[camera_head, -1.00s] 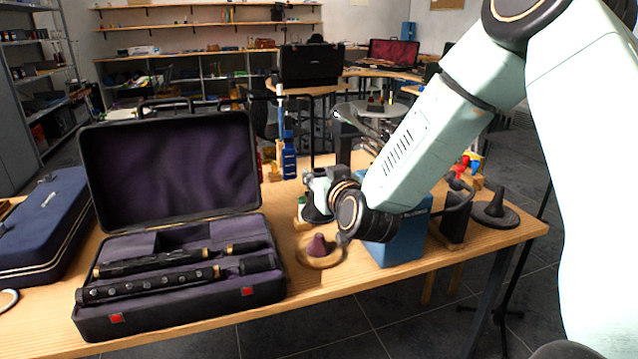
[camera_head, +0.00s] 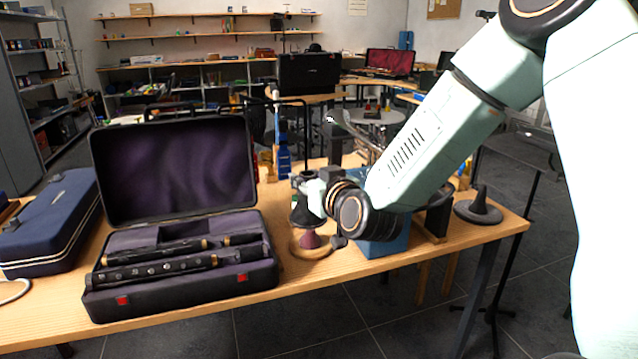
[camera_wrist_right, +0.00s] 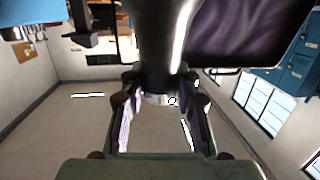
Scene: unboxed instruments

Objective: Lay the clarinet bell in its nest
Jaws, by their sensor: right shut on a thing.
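The clarinet bell (camera_head: 303,212) is a black flared piece. In the right wrist view the dark bell (camera_wrist_right: 160,45) sits between the fingers (camera_wrist_right: 160,98). The open clarinet case (camera_head: 185,296) has a purple-lined lid and a dark fitted tray. Long black clarinet joints (camera_head: 160,264) lie in the tray. The bell's nest cannot be made out clearly among the recesses. My left gripper is out of view.
A blue block (camera_head: 385,247) and a black cone stand (camera_head: 479,208) are to the right. A closed blue case (camera_head: 50,225) is left. Bare table lies in front of the ring.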

